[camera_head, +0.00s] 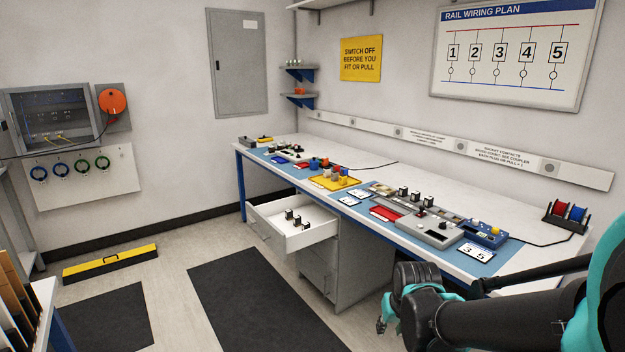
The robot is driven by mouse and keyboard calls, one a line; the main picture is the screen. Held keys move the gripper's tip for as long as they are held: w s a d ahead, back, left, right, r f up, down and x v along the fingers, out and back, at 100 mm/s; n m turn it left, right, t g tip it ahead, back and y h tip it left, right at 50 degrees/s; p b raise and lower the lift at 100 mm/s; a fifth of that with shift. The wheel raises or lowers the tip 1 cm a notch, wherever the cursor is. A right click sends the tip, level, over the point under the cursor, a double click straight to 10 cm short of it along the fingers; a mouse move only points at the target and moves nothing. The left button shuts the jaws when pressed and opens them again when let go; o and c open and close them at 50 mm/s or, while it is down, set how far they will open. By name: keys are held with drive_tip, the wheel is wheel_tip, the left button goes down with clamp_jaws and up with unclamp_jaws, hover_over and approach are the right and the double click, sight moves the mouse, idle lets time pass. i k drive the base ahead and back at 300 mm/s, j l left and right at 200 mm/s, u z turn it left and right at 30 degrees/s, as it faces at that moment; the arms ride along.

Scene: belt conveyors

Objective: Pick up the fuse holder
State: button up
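I cannot tell for sure which small part is the fuse holder. Small black blocks (290,215) stand in the open white drawer (315,237) under the workbench. Similar dark blocks (403,192) stand on the grey rail unit on the bench top, with another (428,201) near the grey box. My gripper (384,318) is at the bottom right, in front of the bench and apart from the drawer and the blocks. My arm partly hides it, and its finger opening cannot be made out.
The long workbench (480,279) has a blue mat holding a yellow tray (320,183), a red tray (385,213), a grey box (432,233) and a blue box (483,234). A wire spool rack (566,216) stands at its right end. A yellow bar (110,262) lies on the floor; dark mats (262,300) are clear.

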sight(297, 220)
drive_tip(key=i+j, duration=0.25)
drive_tip(key=i, duration=0.2)
drive_tip(key=i+j+u, duration=0.15)
drive_tip(key=i, duration=0.3)
drive_tip(key=i+j, duration=0.25)
drive_tip(key=i, duration=0.25)
drive_tip(key=u, duration=0.05)
